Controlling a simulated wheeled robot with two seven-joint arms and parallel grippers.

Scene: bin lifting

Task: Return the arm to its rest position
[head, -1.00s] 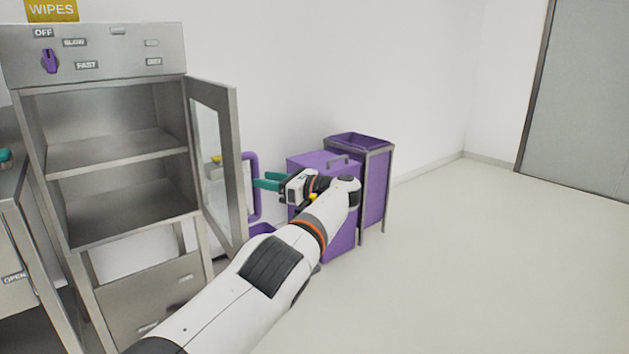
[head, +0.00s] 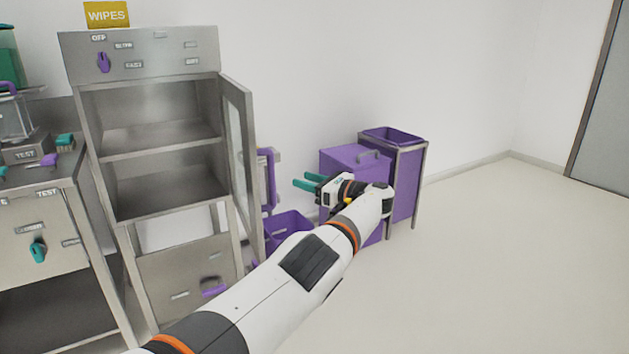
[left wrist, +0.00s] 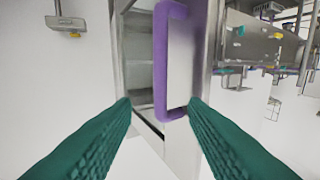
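My left arm (head: 300,262) reaches out from the bottom of the head view. Its gripper (head: 308,183) has two green fingers, held apart and empty, in front of the purple bins. In the left wrist view the two green fingers (left wrist: 165,125) are spread wide with nothing between them. Beyond them is a purple handle (left wrist: 173,60) on the open cabinet door, apart from the fingers. My right gripper shows in neither view.
A steel cabinet (head: 150,150) stands at the left with its glazed door (head: 240,150) swung open. A purple lidded bin (head: 345,160), a framed purple bin (head: 405,185) and a low purple bin (head: 288,225) stand by the wall. The floor at the right is clear.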

